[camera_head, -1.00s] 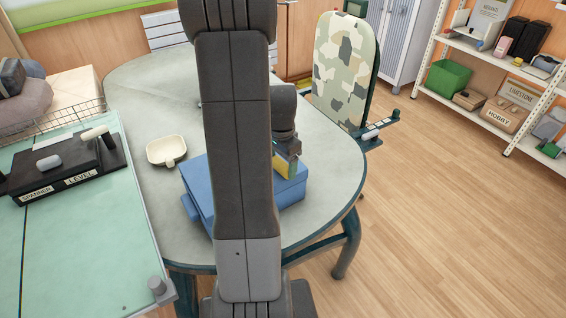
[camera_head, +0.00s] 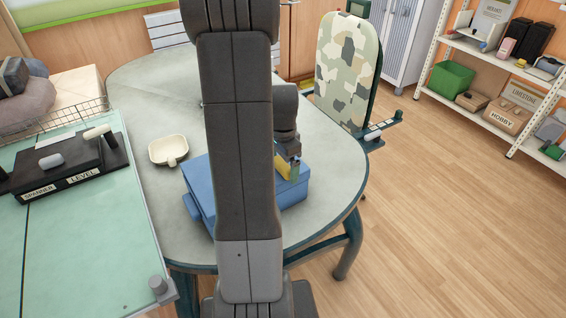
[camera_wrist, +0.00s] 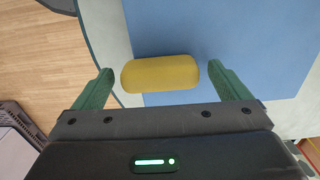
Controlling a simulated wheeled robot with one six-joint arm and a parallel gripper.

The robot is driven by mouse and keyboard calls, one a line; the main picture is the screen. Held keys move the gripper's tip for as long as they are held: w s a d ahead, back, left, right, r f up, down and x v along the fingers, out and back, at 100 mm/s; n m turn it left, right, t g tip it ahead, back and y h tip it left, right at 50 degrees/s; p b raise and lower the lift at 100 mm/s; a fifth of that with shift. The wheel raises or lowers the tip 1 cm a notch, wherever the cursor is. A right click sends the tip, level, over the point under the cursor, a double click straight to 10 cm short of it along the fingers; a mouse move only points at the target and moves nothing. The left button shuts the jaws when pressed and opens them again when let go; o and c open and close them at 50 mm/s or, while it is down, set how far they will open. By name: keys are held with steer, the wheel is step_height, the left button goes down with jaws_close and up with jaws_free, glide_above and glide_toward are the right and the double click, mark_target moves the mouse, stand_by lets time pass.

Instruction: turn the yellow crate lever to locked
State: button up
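The blue crate (camera_head: 293,196) stands on the grey table, its middle hidden behind my arm in the head view. Its yellow lever (camera_head: 280,165) shows as a small patch beside my gripper (camera_head: 292,170). In the wrist view the lever (camera_wrist: 160,74) is a rounded yellow bar lying across the picture over the blue crate top (camera_wrist: 215,45). My gripper (camera_wrist: 148,72) is open, with one green finger near each end of the bar. The lever's pivot is hidden.
A cream dish (camera_head: 168,150) sits on the table left of the crate. A glass-topped bench with a black tray (camera_head: 65,170) is at the left. A camouflage-patterned chair (camera_head: 346,70) stands behind the table's right side. Open floor lies at the right.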

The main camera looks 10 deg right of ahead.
mark_target(283, 163)
step_height(283, 163, up, 14)
stand_by(0.6)
steer(key=shift+f, duration=0.15)
step_height(283, 163, down, 14)
steer(key=shift+r, duration=0.1)
stand_by(0.6)
steer(key=shift+r, duration=0.1)
